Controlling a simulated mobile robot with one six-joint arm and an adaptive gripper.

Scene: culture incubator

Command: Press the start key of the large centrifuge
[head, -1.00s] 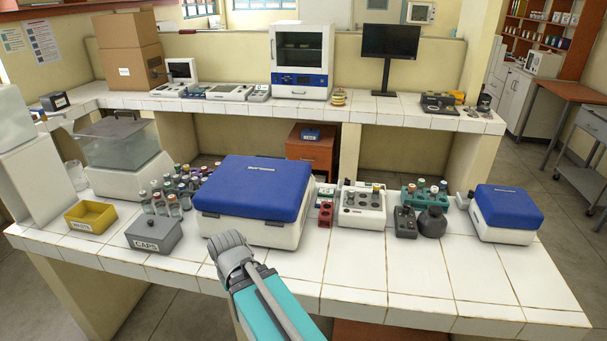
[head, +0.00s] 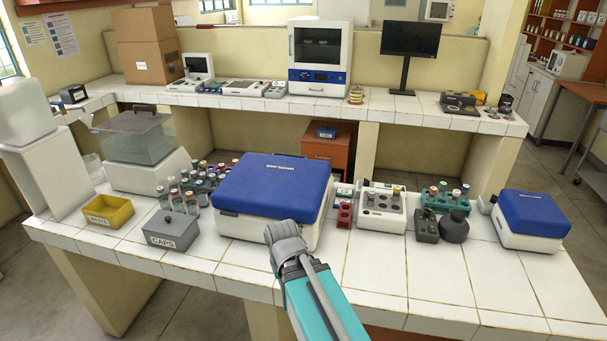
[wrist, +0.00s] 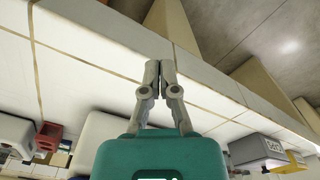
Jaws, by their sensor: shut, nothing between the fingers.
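The large centrifuge (head: 270,188) is a white box with a shut blue lid, standing on the tiled bench in the middle of the head view. Part of its white body (wrist: 105,127) shows behind my gripper in the wrist view. I cannot make out a start key in either view. My gripper (wrist: 160,66) is shut and empty, its grey fingertips together above the white tiles near the bench's front edge. In the head view my arm's grey end covers part of the centrifuge's lower front right; the fingertips cannot be made out there.
A grey CAPS box (head: 171,230) and a yellow bin (head: 108,214) stand left of the centrifuge, with several vials behind. A red rack (head: 344,214), a white block with wells (head: 381,214) and a smaller blue-lidded centrifuge (head: 534,218) stand to the right. The front right tiles are clear.

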